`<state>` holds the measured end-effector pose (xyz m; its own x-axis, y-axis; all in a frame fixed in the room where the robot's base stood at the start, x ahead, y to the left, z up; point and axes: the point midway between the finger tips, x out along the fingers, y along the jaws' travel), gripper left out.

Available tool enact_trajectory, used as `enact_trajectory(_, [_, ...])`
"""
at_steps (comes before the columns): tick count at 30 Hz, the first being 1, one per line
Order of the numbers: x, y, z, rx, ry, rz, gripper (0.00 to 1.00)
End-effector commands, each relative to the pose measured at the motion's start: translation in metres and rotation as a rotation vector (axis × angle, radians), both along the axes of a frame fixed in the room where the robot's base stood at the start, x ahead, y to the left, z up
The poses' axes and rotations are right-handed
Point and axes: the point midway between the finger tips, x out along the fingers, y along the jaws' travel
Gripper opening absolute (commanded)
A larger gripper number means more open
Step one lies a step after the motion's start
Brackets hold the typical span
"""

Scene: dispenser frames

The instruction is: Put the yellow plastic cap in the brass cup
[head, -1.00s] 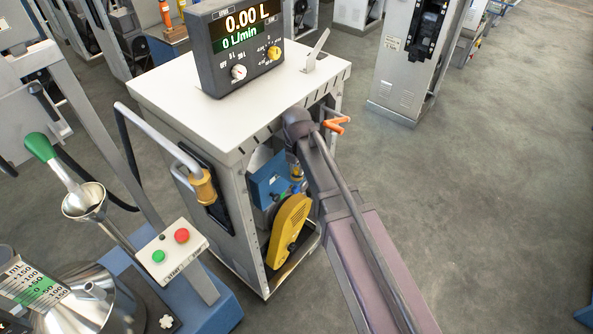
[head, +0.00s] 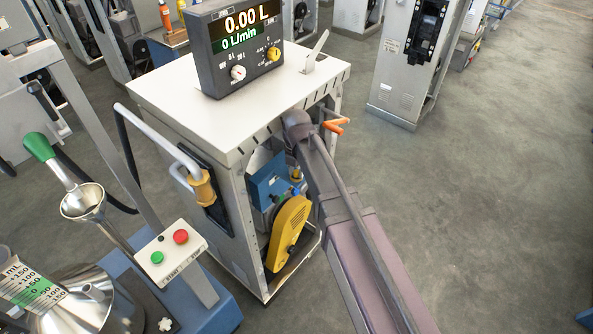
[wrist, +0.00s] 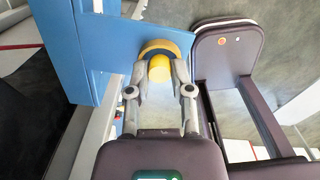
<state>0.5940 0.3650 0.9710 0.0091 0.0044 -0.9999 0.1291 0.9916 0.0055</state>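In the wrist view, my gripper (wrist: 160,72) has a yellow plastic cap (wrist: 160,70) between its two fingertips and appears shut on it. A golden, round-rimmed thing, apparently the brass cup (wrist: 160,46), shows as an arc just beyond the cap, against a blue panel (wrist: 105,55). I cannot tell whether the cap touches the cup or is inside its rim. In the head view, my arm reaches into the open side of the white-topped dispenser, and my gripper is hidden there. A small yellow or brass piece (head: 297,173) shows beside a blue box (head: 268,182).
The dispenser's white top (head: 240,95) and frame posts lie close around my arm. An orange handle (head: 335,126) sticks out to the right of it. A yellow guard (head: 288,232) sits low inside. The floor at the right is clear.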

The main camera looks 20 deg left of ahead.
Motion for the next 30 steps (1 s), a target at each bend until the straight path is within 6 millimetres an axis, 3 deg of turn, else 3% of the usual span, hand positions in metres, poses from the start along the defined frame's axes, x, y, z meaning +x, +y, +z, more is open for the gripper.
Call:
enact_trajectory(1, [-0.005,-0.003,-0.003,-0.005,0.01,0.0,0.45])
enact_trajectory(3, [-0.005,-0.003,-0.004,-0.005,0.011,0.0,0.62])
enact_trajectory(20, [-0.003,-0.001,-0.001,-0.002,0.006,0.001,0.62])
enact_trajectory(30, [-0.003,-0.001,0.014,-0.002,0.005,0.001,0.62])
